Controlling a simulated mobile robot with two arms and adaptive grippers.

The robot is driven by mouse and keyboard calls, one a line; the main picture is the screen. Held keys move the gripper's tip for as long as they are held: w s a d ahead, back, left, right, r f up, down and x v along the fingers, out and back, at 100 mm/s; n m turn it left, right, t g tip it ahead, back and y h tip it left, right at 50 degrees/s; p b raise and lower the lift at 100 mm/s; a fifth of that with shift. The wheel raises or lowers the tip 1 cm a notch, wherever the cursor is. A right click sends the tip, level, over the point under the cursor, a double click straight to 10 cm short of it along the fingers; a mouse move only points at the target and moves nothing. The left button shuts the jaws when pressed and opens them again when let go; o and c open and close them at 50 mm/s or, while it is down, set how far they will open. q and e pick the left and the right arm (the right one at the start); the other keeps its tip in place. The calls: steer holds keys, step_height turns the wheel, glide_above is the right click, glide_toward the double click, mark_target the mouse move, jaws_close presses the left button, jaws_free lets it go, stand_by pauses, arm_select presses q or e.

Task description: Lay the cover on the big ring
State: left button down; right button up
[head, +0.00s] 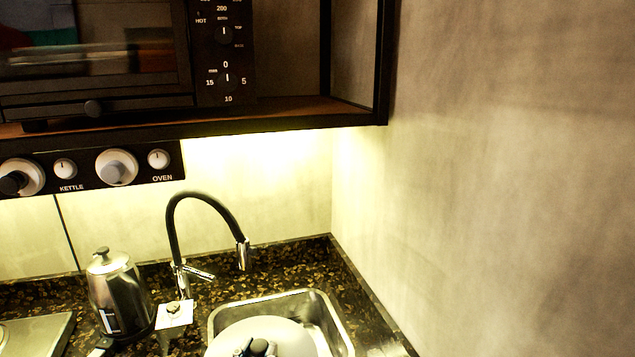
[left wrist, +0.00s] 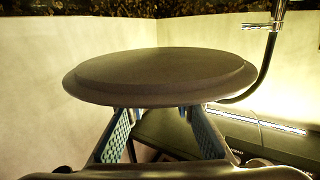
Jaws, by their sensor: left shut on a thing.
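The cover, a pale round disc (head: 285,333), shows at the bottom edge of the head view, in front of the sink. It fills the middle of the left wrist view (left wrist: 160,72) as a dark, wide disc with a stepped rim. My left gripper (head: 258,348) shows as dark and metal parts over the disc, cut off by the frame. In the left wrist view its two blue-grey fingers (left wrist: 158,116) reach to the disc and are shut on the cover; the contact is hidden. I cannot make out the big ring. My right gripper is not in view.
A metal sink (head: 325,312) lies behind the cover. A black tap (head: 205,200) arches over it. A steel kettle (head: 120,295) stands left, beside a small white card (head: 174,314). A metal plate edge (head: 38,335) is at lower left. An oven shelf (head: 200,122) overhangs the counter.

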mark_target(214, 355)
arm_select(q)
steer(key=s+a+f+n+y, duration=0.2)
steer(key=s+a+y, duration=0.2)
steer(key=a, duration=0.4)
steer(key=shift+s+a+n, duration=0.15)
steer(key=shift+a+n, duration=0.15)
steer(key=shift+a, duration=0.1)
steer(key=shift+d, duration=0.15)
